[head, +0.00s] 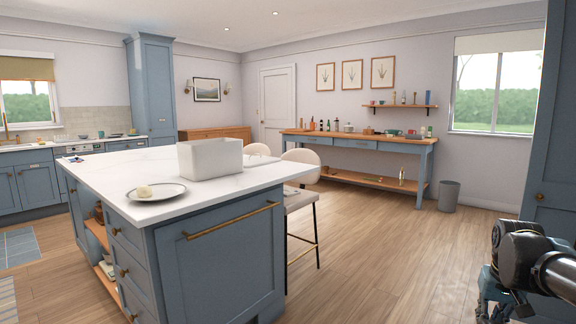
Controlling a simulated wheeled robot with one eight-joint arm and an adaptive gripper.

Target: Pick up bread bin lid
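A pale grey-white box (210,158), which looks like the bread bin, stands on the white-topped island. Its top looks open, with a rim showing. I cannot make out a separate bread bin lid for sure. Part of my arm shows at the lower right, with what looks like my gripper (490,308) low at the bottom edge, partly cut off. It is over the floor, well apart from the island and the box. Its fingers are too unclear to tell whether they are open or shut.
A plate (172,196) with a pale roll (144,191) lies near the island's front edge. Pale stools (301,170) stand at the island's right side. A blue side table (357,144) holds several small items by the back wall, beside a grey bin (449,197). The floor between is clear.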

